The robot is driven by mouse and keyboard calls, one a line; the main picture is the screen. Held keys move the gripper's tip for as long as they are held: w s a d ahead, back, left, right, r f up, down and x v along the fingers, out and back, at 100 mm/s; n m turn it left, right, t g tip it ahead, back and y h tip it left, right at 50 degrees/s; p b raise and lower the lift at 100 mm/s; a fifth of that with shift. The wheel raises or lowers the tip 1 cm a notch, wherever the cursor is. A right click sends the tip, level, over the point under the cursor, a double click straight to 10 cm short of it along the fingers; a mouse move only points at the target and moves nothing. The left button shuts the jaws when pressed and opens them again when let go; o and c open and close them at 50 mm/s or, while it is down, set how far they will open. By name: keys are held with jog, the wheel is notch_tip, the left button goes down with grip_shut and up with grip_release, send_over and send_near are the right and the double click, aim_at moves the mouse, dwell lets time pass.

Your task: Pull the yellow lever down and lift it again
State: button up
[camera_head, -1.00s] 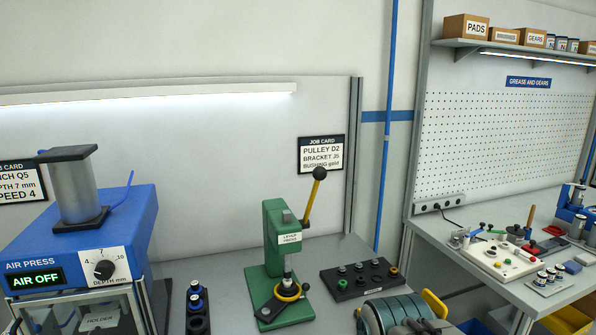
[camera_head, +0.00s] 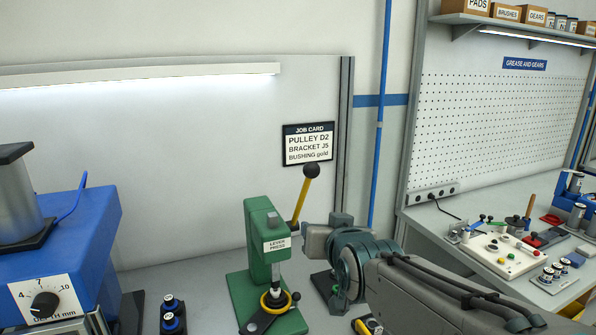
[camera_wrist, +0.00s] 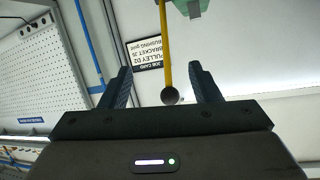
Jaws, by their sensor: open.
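The green lever press (camera_head: 262,250) stands on the bench, its yellow lever (camera_head: 303,200) slanting up to a black ball knob (camera_head: 311,171). The lever is raised. My arm comes in from the lower right, its wrist end just right of the press and below the knob; the fingers cannot be made out there. In the wrist view my gripper (camera_wrist: 160,70) is open. The yellow lever (camera_wrist: 166,40) comes down from the top between the two fingers in the picture, with the knob (camera_wrist: 170,96) near their bases. There is clear space on both sides; the depth is hard to tell.
A blue air press (camera_head: 65,250) stands at the left. A small black holder (camera_head: 172,315) with parts is between the presses. A job card (camera_head: 308,144) hangs on the back panel. My arm hides much of the bench right of the press.

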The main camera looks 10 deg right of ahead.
aim_at(312, 173)
notch_tip(312, 173, up, 6)
jog(key=w+r+t, duration=0.1)
jog(key=w+t, duration=0.2)
jog(key=t, duration=0.1)
jog(key=shift+m, duration=0.3)
jog(key=w+p, duration=0.1)
jog(key=w, duration=0.3)
jog(key=w+p, duration=0.2)
jog(key=w, duration=0.3)
jog(key=w+p, duration=0.1)
jog(key=w, duration=0.3)
jog(key=shift+w+d+f, duration=0.15)
jog(key=shift+f, duration=0.1)
jog(key=shift+f, duration=0.1)
grip_shut()
